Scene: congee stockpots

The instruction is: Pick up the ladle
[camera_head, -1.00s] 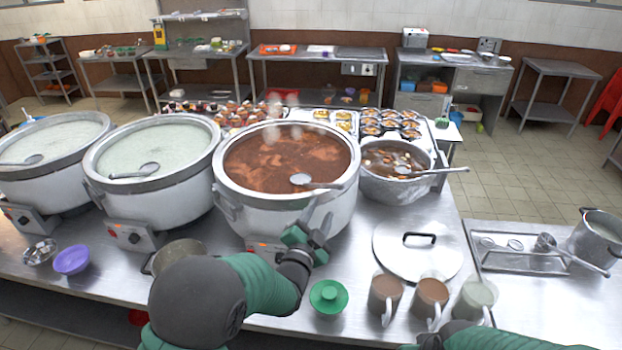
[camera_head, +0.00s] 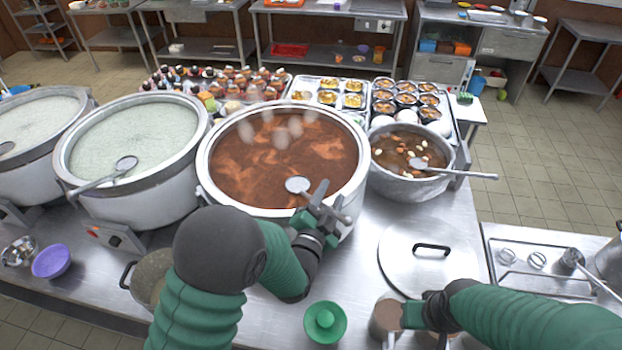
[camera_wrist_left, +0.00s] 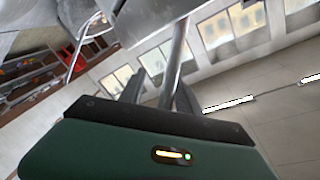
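A metal ladle (camera_head: 297,185) rests in the large pot of red-brown congee (camera_head: 250,165). Its round bowl is over the congee, and its handle slants to the lower right across the pot's rim. My left gripper (camera_head: 325,206) is at this handle, just above the front right rim, with its fingers apart on either side of it. In the left wrist view a grey metal rod (camera_wrist_left: 175,60), apparently the handle, runs between the two dark fingers (camera_wrist_left: 158,92), closer to the right one. My right gripper (camera_head: 420,312) is beside a brown mug, with its fingers not clear.
A smaller pot (camera_head: 408,190) with its own ladle stands on the right. Two pots of pale congee, one of them here (camera_head: 135,145), stand on the left. A lid (camera_head: 430,262), a green dish (camera_head: 324,322) and a purple bowl (camera_head: 51,261) lie on the steel table.

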